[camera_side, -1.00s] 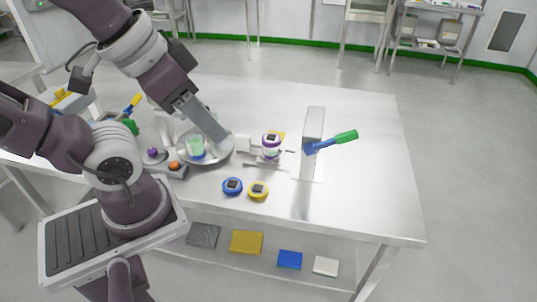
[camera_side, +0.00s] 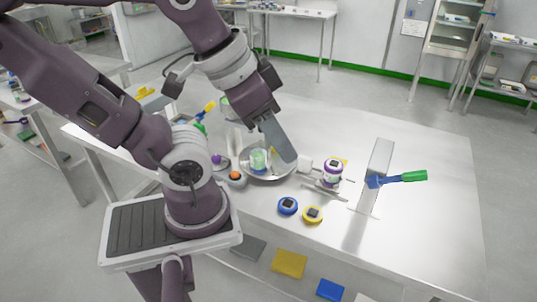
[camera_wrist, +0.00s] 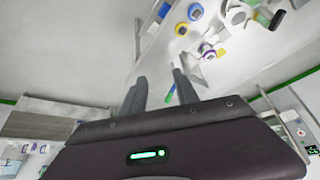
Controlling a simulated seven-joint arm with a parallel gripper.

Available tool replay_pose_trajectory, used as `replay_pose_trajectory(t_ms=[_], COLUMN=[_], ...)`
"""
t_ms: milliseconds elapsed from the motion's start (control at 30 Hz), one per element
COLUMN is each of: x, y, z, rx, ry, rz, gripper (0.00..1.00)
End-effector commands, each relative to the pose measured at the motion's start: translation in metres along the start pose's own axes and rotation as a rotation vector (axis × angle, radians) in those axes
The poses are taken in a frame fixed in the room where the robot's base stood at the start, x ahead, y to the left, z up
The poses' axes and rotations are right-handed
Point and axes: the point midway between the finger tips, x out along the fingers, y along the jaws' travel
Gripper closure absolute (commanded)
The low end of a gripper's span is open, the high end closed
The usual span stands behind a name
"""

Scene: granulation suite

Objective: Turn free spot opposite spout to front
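A round shiny metal dish (camera_side: 250,172) sits on the table. A clear beaker with green content (camera_side: 258,160) stands in it, left of the middle. My gripper (camera_side: 288,158) points down at the dish's right side in the side view and hides part of it; I cannot tell whether it touches. In the wrist view my gripper (camera_wrist: 160,78) shows two fingers spread apart with nothing between them. A purple-lidded jar (camera_side: 332,171) stands right of the dish, with a small white block (camera_side: 305,164) between them. I cannot make out a spout for certain.
A blue puck (camera_side: 287,206) and a yellow puck (camera_side: 313,214) lie at the front. An upright metal plate (camera_side: 379,160) with a blue-and-green handle (camera_side: 400,179) stands at the right. An orange-topped grey piece (camera_side: 236,177) and a purple knob (camera_side: 216,159) lie left. The table's right end is clear.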

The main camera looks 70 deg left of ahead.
Motion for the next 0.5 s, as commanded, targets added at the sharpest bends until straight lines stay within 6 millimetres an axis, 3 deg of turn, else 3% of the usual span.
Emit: replay_pose_trajectory(t_ms=[400, 500], x=[0.0, 0.003], y=[0.0, -0.008], z=[0.0, -0.015], rx=[-0.004, -0.161], ry=[-0.001, -0.03], rz=[0.0, -0.01], gripper=[0.64, 0.64])
